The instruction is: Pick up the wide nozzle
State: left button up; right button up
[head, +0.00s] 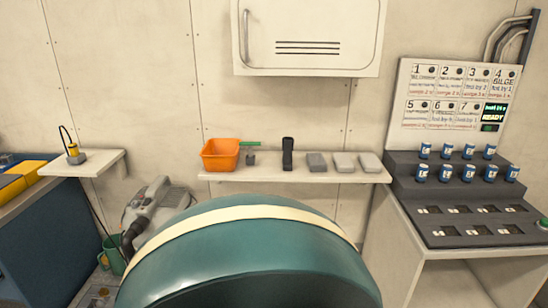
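I cannot clearly tell which thing is the wide nozzle. A dark upright piece (287,154) stands on the wall shelf (230,177), near its middle. A grey machine like a vacuum (158,204), with a black hose-like part (134,233), stands low at the left. Neither gripper is in view.
A large teal rounded body with a cream band (250,255) fills the foreground below the shelf. An orange bin (220,155) sits at the shelf's left end. A console with blue cans (468,172) stands right; a white cabinet (308,35) hangs above.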

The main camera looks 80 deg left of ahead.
aim_at(287, 146)
jog(key=u, duration=2.5)
